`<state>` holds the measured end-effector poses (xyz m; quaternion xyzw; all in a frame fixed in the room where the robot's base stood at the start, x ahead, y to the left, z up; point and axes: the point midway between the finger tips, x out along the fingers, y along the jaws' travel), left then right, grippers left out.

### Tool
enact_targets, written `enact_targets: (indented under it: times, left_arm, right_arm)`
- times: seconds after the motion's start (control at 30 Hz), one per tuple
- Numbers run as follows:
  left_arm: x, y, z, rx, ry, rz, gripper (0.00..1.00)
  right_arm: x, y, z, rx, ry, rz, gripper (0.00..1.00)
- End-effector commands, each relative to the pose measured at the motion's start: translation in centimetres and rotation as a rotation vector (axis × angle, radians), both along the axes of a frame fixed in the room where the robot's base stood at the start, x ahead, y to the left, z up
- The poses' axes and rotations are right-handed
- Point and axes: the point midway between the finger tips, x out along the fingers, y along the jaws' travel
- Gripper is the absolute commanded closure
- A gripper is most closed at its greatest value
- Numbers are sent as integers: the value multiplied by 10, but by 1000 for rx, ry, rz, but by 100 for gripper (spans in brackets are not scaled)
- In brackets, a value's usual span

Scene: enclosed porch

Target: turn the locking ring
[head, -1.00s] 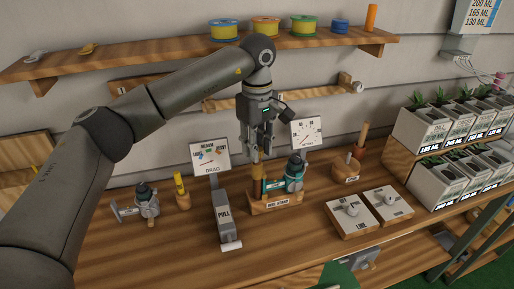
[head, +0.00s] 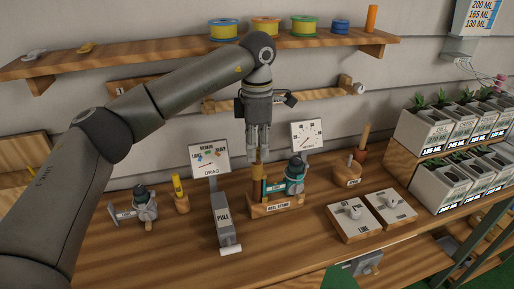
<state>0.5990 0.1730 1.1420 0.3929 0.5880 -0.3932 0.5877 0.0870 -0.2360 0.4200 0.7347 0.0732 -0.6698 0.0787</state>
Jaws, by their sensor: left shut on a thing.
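The reel stand (head: 278,208) is a wooden block on the bench. It carries a brown upright post (head: 257,188) and a teal-and-black reel (head: 295,182). My left gripper (head: 258,153) points straight down over the post. Its fingers are close together around the thin upper end of the post, shut on it. The locking ring cannot be told apart there; the fingers hide that part. My right gripper is not in view.
A drag gauge (head: 209,157) with a grey PULL block (head: 222,218) stands left of the stand. A second dial (head: 306,134) is behind it. Another reel (head: 146,205) lies at left, two switch boxes (head: 352,221) at right. Planters (head: 425,133) fill the right side.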

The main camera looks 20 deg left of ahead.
Motion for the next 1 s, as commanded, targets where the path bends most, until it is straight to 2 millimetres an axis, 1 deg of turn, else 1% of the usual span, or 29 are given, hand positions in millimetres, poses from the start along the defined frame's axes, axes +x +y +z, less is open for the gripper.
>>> enact_targets:
  times: [0.2,0.5,0.73,1.0]
  left_arm:
    - [1,0,1,1,-4,201,97]
    - [1,1,1,0,-4,426,97]
    - [1,0,2,0,-4,531,97]
    - [1,0,2,-1,-5,577,97]
  right_arm:
    - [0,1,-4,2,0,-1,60]
    - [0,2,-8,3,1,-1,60]
    - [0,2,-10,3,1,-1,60]
    - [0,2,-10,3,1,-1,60]
